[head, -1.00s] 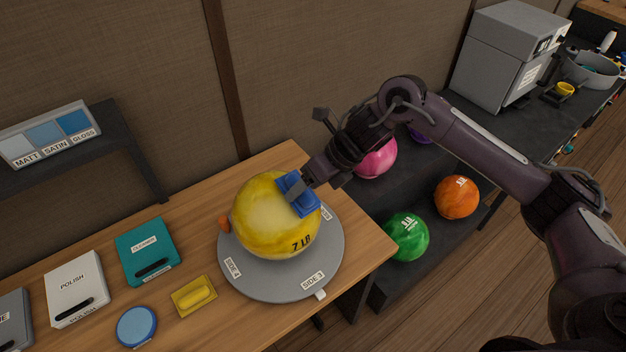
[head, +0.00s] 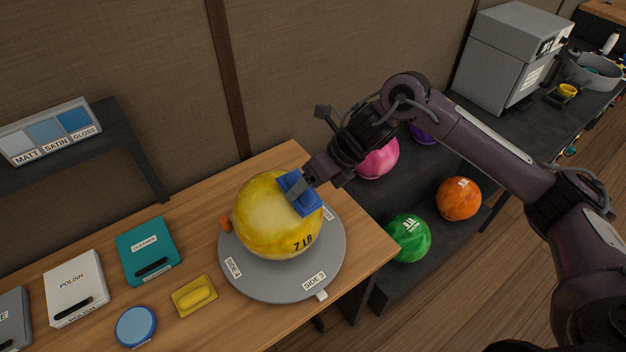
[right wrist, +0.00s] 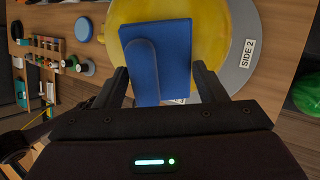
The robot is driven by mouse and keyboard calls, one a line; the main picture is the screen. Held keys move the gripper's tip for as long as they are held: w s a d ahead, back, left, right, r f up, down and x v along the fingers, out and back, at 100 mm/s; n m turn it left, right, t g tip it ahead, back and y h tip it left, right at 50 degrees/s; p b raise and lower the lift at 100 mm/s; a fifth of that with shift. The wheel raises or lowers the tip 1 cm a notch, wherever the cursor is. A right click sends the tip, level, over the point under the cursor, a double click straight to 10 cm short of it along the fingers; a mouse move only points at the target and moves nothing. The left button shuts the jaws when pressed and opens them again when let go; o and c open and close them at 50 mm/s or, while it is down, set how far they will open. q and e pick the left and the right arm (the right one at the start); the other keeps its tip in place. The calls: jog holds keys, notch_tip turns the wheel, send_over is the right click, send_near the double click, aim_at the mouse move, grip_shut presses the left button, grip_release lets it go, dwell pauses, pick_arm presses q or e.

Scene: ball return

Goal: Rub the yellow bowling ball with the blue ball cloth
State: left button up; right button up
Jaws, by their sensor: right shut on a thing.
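The yellow bowling ball (head: 268,228) rests on a round grey turntable (head: 262,284) on the wooden table, its 7 LB mark facing the front right. My right gripper (head: 308,181) is at the ball's upper right side, shut on the blue ball cloth (head: 299,194). The cloth lies against the ball's surface. In the right wrist view, the blue cloth (right wrist: 158,60) sits between the fingers with the yellow ball (right wrist: 205,35) behind it. My left gripper is not in view.
A cleaner box (head: 146,250), a polish box (head: 75,288), a yellow pad (head: 194,296) and a blue disc (head: 136,326) lie left of the turntable. Pink (head: 378,158), orange (head: 458,199) and green (head: 409,238) balls sit on the dark rack to the right.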

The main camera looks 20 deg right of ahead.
jog(key=shift+d+r+p, duration=0.4)
jog(key=shift+d+r, duration=0.05)
jog(key=shift+r, duration=0.15)
jog(key=p+v, duration=0.2)
jog(key=v, duration=0.2)
jog(key=shift+s+d+r, duration=0.15)
jog(key=shift+d+r, duration=0.05)
jog(key=v, duration=0.3)
jog(key=shift+s+p, duration=0.1)
jog(key=shift+p, duration=0.3)
